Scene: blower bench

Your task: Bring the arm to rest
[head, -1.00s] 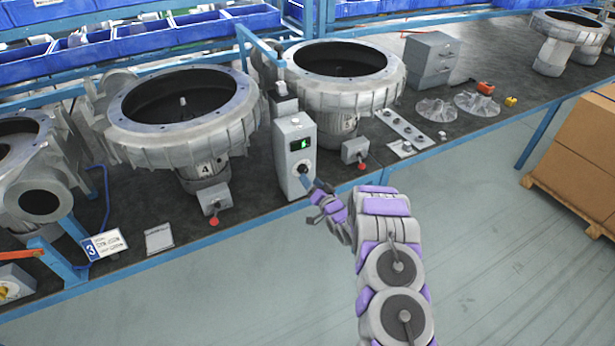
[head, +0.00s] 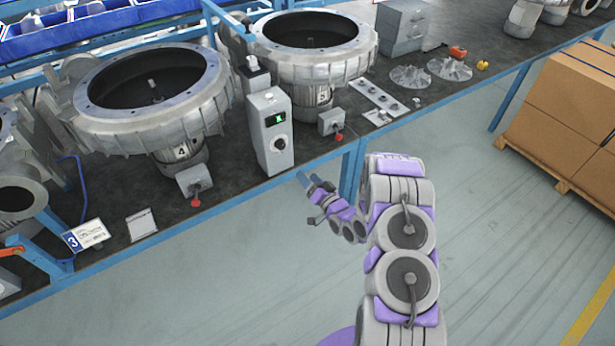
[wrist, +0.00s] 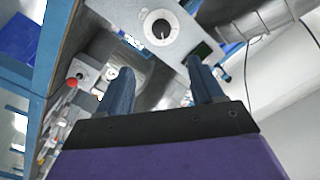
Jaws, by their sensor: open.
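My gripper (head: 311,182) is open and empty in the head view, in front of the bench's front edge and apart from it. My purple and grey arm folds back to the lower right. In the wrist view its two blue-grey fingers (wrist: 161,88) stand apart with nothing between them. Beyond them is the grey control box (head: 272,140) with its round knob (wrist: 161,29). In the head view this box stands upright on the bench, with a small lit green display (head: 275,118) above the knob.
Blower housings numbered 4 (head: 155,95) and 5 (head: 315,45) stand on the dark bench (head: 240,187). Small boxes with red knobs (head: 195,202) sit near the edge. Cardboard boxes (head: 560,115) on a pallet stand at right. The floor (head: 250,270) before the bench is clear.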

